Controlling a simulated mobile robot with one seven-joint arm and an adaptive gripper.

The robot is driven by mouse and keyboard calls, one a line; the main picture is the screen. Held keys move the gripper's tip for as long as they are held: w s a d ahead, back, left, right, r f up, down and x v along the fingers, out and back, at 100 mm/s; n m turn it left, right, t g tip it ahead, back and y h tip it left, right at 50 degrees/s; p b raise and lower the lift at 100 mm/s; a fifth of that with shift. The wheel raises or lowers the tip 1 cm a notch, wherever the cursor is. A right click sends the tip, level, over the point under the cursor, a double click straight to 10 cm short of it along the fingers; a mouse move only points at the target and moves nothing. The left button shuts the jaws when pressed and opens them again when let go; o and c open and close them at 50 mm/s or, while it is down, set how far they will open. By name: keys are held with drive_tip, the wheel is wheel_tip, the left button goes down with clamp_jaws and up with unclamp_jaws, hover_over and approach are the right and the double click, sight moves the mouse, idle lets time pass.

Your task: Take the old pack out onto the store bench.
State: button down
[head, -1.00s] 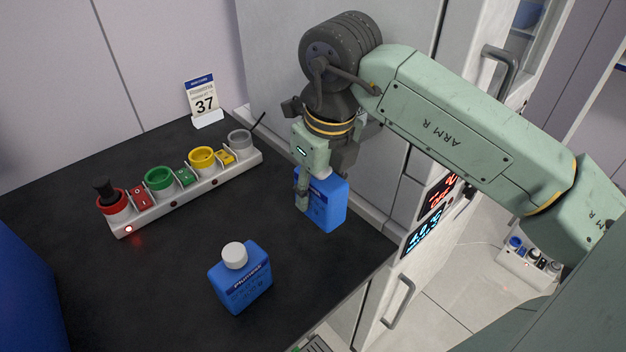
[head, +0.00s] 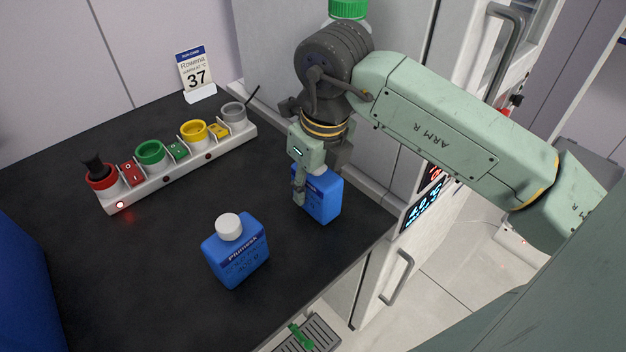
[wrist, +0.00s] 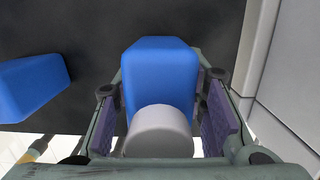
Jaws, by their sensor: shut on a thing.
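My gripper (head: 304,180) points down over the black bench and is shut on a blue pack (head: 322,198) with a white cap. In the wrist view the pack (wrist: 160,80) sits upright between both finger pads, cap toward the camera. Its base is at or very near the bench top (head: 150,270); I cannot tell if it touches. A second blue pack (head: 238,262) with a white cap and a "Plumosk" label stands upright on the bench, nearer and to the left, apart from my gripper. It also shows at the left of the wrist view (wrist: 30,85).
A white strip with red, green, yellow and grey cups (head: 234,114) lies along the back left; a red light glows on it. A grey cabinet wall borders the right. A green lid (head: 348,8) shows at the top. The bench's left middle is clear.

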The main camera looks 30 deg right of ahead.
drive_tip(key=shift+f+b, duration=0.6)
drive_tip(key=shift+b, duration=0.2)
drive_tip(key=c, duration=0.9)
unclamp_jaws()
drive_tip(key=shift+c, duration=0.2)
drive_tip(key=shift+r, duration=0.1)
drive_tip(key=r, duration=0.5)
drive_tip(key=s+r, duration=0.1)
drive_tip(key=r, duration=0.1)
drive_tip(key=shift+s+r, duration=0.1)
drive_tip(key=shift+r, duration=0.05)
